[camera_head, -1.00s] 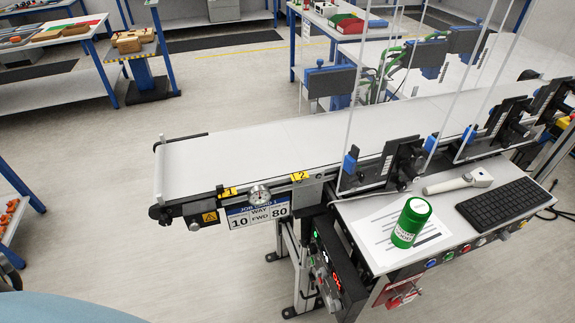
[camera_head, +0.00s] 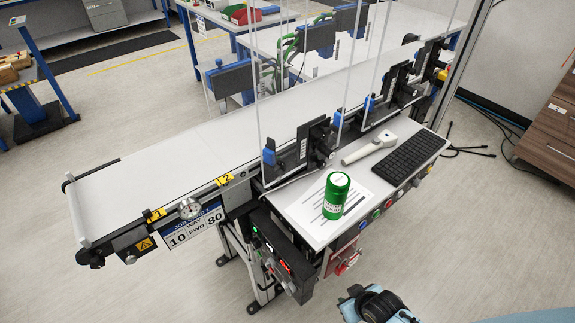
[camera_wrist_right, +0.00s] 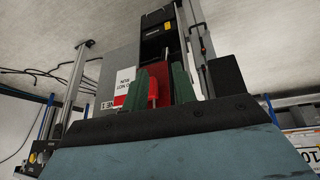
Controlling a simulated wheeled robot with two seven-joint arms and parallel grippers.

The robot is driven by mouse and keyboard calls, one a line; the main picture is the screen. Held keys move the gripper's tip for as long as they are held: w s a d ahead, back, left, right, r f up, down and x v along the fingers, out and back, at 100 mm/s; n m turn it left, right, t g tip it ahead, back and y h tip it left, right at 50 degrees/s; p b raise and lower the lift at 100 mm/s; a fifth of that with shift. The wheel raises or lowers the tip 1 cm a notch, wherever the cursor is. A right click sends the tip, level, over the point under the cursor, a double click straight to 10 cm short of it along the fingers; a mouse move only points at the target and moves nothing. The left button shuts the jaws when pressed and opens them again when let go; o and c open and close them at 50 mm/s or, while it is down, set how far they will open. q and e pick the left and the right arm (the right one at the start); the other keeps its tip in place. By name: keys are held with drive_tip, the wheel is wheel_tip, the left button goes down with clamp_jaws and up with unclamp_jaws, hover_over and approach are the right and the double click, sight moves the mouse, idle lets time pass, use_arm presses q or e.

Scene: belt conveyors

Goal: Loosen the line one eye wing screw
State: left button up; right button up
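The wing screw cannot be picked out in any view. Along the near side of the belt conveyor (camera_head: 150,185), black brackets with blue blocks stand in a row, the nearest bracket (camera_head: 316,142) left of the scanner; which one is the line one eye I cannot tell. My right gripper (camera_head: 376,305) shows at the bottom edge of the head view, apart from the conveyor, its fingertips unclear there. In the right wrist view its two green fingers (camera_wrist_right: 161,86) stand apart, with a red part visible between them, seemingly beyond. My left gripper is not in view.
A side shelf holds a green canister (camera_head: 336,195) on a paper sheet, a white scanner (camera_head: 369,149) and a black keyboard (camera_head: 409,158). A control box (camera_head: 280,255) and a red tag (camera_head: 343,259) hang below.

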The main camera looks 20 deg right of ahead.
drive_tip(key=w+a+r+t+y+p, duration=0.15)
drive_tip(key=w+r, duration=0.25)
drive_tip(key=r, duration=0.7)
drive_tip(key=w+a+r+t, duration=0.2)
drive_tip(key=w+r, duration=0.2)
drive_tip(key=r, duration=0.7)
drive_tip(key=n+t+y, duration=0.2)
drive_tip(key=t+y, duration=0.1)
drive_tip(key=t, duration=0.1)
approach(284, 167)
drive_tip(key=p+x, duration=0.1)
drive_tip(key=x, duration=0.7)
drive_tip(key=shift+w+f, duration=0.15)
drive_tip(key=shift+w, duration=0.05)
clamp_jaws()
